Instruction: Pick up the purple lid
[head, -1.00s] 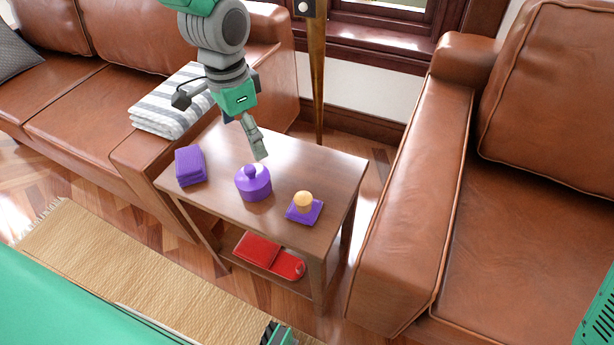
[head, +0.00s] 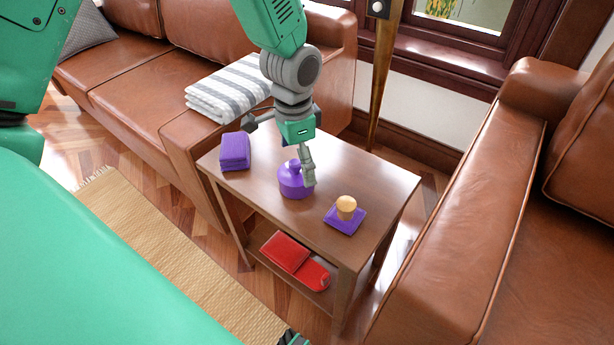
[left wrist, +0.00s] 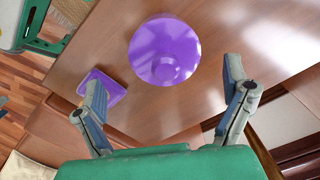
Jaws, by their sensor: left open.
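A round purple pot (head: 295,190) stands on the small wooden side table, with a round knobbed purple lid (head: 291,170) on top. The lid also shows from above in the left wrist view (left wrist: 164,40), where it hides most of the pot. My left gripper (head: 308,180) points down at the lid's right side in the head view. In the left wrist view the fingers of my left gripper (left wrist: 165,72) are spread wide and empty, one on either side of the knob's line. I cannot tell whether a finger touches the pot.
The side table (head: 385,185) also bears a purple folded stack (head: 235,152) and a purple square (head: 336,222) with an orange knob-like piece (head: 346,205). Red items (head: 290,255) lie on its lower shelf. Brown leather seats flank the table. A striped towel (head: 225,98) lies on the left armrest.

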